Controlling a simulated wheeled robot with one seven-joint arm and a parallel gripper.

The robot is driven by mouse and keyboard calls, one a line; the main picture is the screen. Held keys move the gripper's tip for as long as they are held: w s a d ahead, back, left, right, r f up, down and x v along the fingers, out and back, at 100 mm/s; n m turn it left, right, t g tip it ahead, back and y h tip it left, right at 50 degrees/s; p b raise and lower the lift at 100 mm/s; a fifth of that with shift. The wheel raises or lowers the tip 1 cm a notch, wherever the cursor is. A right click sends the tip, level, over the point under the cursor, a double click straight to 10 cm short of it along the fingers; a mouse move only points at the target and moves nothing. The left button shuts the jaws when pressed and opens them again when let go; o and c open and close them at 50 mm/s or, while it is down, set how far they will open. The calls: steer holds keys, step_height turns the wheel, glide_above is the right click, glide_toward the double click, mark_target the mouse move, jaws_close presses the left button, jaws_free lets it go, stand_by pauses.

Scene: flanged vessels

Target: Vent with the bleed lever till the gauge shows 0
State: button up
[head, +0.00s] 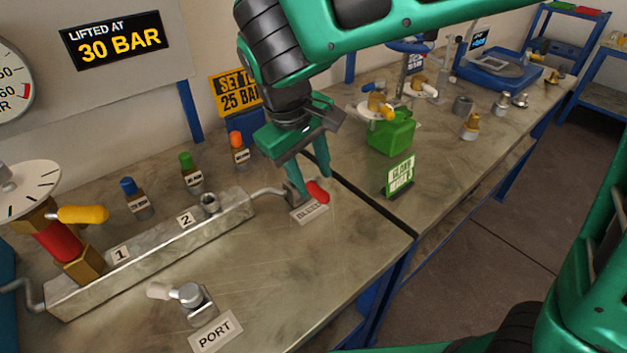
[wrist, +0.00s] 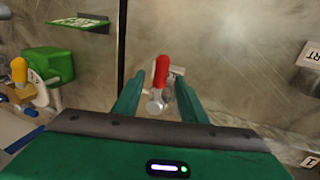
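The bleed lever has a red handle (head: 317,192) and sits at the end of a pipe from the grey manifold (head: 150,254), by a label reading BLEED (head: 309,212). My gripper (head: 312,190) is down at the lever. In the wrist view the red handle (wrist: 162,72) stands between the two green fingers (wrist: 160,88), with a gap on each side, so the gripper is open around it. Contact is not visible. The gauge (head: 12,82) is cut off at the left edge; 50 and 60 BAR marks show, but its needle does not.
A sign reads LIFTED AT 30 BAR (head: 112,40). A red-bodied valve with a yellow handle (head: 82,214) stands on the manifold. Small blue, green and orange-topped parts stand behind it. A PORT fitting (head: 192,302) is in front. A green can (head: 391,132) stands beyond the bench gap.

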steer(key=v, duration=0.7)
steer(key=shift+r, duration=0.3)
steer(key=shift+a, duration=0.1)
steer(key=d+f+m+g, duration=0.15)
steer(key=d+m, duration=0.45)
steer(key=d, duration=2)
steer(key=s+d+f+m+y, duration=0.1)
steer(key=s+d+f+m, duration=0.3)
steer(key=s+d, duration=0.3)
steer(key=s+d+f+m+y, duration=0.1)
steer(key=s+d+f+m, duration=0.3)
steer(key=s+d, duration=0.3)
steer(key=s, duration=0.2)
steer(key=shift+s+d+y, duration=0.3)
steer(key=shift+s, duration=0.05)
steer(key=shift+f, duration=0.1)
